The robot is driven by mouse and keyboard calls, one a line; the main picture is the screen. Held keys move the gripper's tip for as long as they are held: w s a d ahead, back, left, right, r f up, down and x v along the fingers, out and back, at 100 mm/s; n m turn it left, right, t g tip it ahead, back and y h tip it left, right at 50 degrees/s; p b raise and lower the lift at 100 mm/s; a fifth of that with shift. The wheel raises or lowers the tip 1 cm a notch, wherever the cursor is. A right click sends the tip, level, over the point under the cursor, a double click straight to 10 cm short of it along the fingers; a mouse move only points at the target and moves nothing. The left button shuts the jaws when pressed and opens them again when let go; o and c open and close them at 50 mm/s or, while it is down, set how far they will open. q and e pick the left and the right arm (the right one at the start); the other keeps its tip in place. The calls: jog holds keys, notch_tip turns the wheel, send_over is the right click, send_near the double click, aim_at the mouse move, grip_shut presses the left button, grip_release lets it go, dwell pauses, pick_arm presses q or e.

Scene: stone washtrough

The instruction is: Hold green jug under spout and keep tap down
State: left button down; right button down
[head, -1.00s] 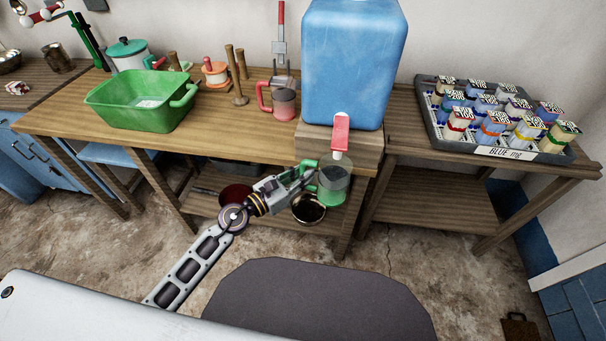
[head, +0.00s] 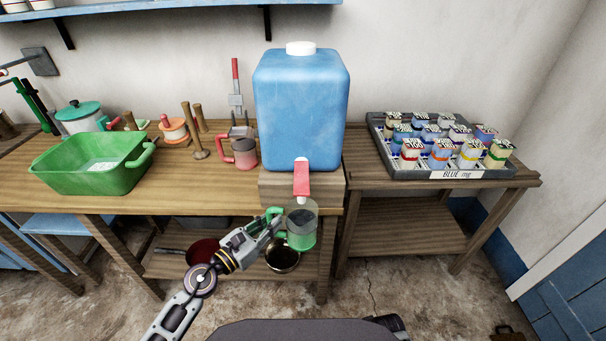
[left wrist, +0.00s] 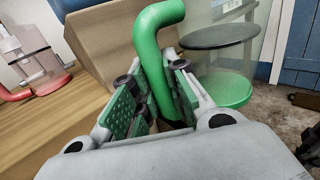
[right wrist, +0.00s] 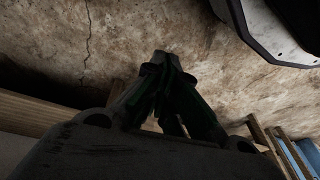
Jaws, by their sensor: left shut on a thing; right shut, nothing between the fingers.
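The green jug (head: 302,238) has clear walls, a green base and a green handle. It is upright below the red tap (head: 301,178) of the blue water tank (head: 302,110), its mouth just under the white spout tip. My left gripper (head: 275,221) is shut on the handle, which stands between its pads in the left wrist view (left wrist: 158,75). A dark flat disc shows inside the jug there; I cannot tell whether it is a water surface. I see no stream. My right gripper (right wrist: 170,62) is shut and empty, away from the tap, with floor behind it.
The tank stands on a wooden block at the counter's front edge. A red-handled mug (head: 240,153) and a green basin (head: 92,165) are to its left. A grey tray of labelled jars (head: 450,174) is on the right table. Pans (head: 283,257) lie on the shelf below.

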jog(key=w+a+r+n+y, duration=0.2)
jog(key=w+a+r+y, duration=0.1)
jog(key=w+r, duration=1.1)
jog(key=w+a+r+n+g+y, duration=0.1)
jog(key=w+r+n, duration=0.15)
jog(key=r, duration=0.55)
jog(key=w+a+r+n+y, duration=0.15)
jog(key=w+r, duration=0.25)
jog(key=r, duration=0.5)
jog(key=s+d+r+n+g+y, duration=0.1)
jog(key=s+r+n+g, duration=0.15)
jog(key=r, duration=1.15)
jog(key=s+r+n+g, duration=0.1)
jog(key=r+n, duration=0.3)
jog(key=r, duration=1)
jog(key=s+a+r+n+t, duration=0.1)
jog(key=s+a+r, duration=0.1)
jog(key=a+r, duration=0.2)
jog(key=s+a+r+n+t+y, duration=0.1)
jog(key=a+r, duration=0.3)
jog(key=r, duration=0.6)
jog(key=shift+s+a+r+n, duration=0.25)
jog(key=shift+s+r+n, duration=0.1)
jog(key=shift+r+n, duration=0.1)
jog(key=shift+f, duration=0.1)
